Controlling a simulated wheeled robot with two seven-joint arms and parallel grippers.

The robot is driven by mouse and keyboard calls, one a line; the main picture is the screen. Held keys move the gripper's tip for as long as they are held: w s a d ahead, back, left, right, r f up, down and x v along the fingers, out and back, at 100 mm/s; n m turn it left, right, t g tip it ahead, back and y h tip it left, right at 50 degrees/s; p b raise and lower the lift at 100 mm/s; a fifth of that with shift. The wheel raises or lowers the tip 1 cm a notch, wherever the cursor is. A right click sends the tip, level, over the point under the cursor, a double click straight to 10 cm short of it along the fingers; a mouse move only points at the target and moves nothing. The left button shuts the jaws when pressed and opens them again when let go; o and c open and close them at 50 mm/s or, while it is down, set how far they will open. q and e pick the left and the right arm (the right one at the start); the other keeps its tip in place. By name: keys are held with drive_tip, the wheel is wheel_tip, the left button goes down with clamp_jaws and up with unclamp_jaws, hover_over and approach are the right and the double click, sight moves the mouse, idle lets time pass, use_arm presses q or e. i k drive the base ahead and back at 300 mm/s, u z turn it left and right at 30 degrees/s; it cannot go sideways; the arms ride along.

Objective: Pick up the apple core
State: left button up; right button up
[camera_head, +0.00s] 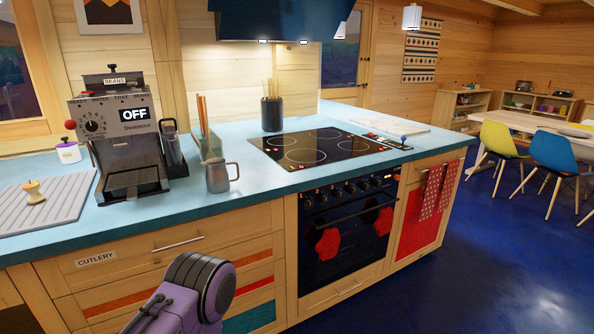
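The apple core (34,192) stands upright on a grey ridged drain board (62,205) at the far left of the blue counter. It is yellowish with a narrow middle, and nothing covers it. A purple and dark grey arm part of mine shows at the bottom centre, in front of the drawers and well apart from the apple core. Neither gripper's fingers show in this view.
A grey mug (217,176) stands further right, before the cooktop (318,143). Drawers (170,262) front the counter.

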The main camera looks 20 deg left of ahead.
sight(35, 197)
drive_tip(key=u, duration=0.9)
drive_tip(key=i, duration=0.95)
drive_tip(key=u, duration=0.8)
